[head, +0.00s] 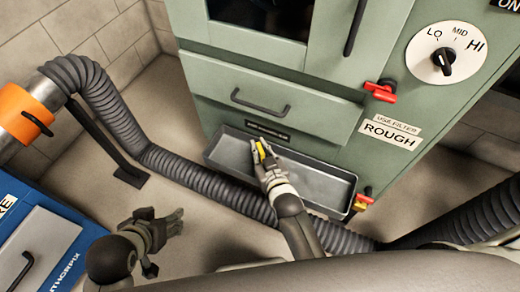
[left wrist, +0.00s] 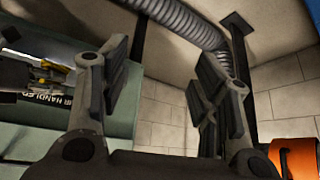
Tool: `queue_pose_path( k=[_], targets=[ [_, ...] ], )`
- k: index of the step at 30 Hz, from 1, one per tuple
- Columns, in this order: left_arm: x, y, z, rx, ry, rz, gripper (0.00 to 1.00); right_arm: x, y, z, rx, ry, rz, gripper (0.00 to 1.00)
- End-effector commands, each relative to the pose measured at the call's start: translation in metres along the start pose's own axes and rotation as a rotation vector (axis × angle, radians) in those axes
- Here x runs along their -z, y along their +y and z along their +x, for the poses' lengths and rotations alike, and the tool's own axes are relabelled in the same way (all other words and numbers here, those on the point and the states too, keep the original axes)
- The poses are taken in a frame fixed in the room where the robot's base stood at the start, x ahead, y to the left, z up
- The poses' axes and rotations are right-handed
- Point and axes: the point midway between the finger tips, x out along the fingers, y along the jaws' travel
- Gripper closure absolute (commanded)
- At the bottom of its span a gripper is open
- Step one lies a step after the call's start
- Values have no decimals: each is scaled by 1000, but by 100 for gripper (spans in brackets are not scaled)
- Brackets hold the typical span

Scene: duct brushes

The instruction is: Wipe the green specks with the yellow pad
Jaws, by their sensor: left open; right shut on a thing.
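The yellow pad (head: 260,150) is a small yellow piece between the fingers of my right gripper (head: 263,152), mostly hidden by them. My right gripper is shut on it, over the left part of the open grey tray (head: 318,188) at the foot of the green cabinet. Whether the pad touches the tray cannot be told. The pad also shows small in the left wrist view (left wrist: 58,82). I cannot make out any green specks. My left gripper (head: 172,222) is open and empty over the floor, left of the tray. Its spread fingers fill the left wrist view (left wrist: 160,85).
A ribbed grey hose (head: 185,172) runs along the floor in front of the tray to an orange collar (head: 18,112). A blue box (head: 30,212) stands at the lower left. Red-handled valves (head: 382,92) and a knob dial (head: 445,58) are on the cabinet (head: 345,135). Floor at left is partly clear.

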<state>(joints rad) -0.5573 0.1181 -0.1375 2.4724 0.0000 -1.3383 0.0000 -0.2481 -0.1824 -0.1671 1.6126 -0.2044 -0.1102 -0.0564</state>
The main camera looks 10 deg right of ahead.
Motion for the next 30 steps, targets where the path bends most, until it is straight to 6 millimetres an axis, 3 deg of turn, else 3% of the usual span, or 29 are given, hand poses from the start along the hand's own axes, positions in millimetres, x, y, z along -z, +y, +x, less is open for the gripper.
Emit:
queue_pose_path(
  k=[1, 11, 24, 30],
  targets=[
    [-4, -1, -2, 1, -20, -1, 43, -4, -19, -7, 13, -16, 43, 100],
    [-22, -3, -6, 5, -99, -3, 43, -7, -17, -10, 14, -19, 45, 100],
    [-52, -6, -24, 12, -255, -8, 43, -11, 0, -23, 11, -19, 43, 100],
    [-48, -6, -31, 12, -258, -9, 43, -15, 13, -32, 9, -18, 40, 100]
  ],
)
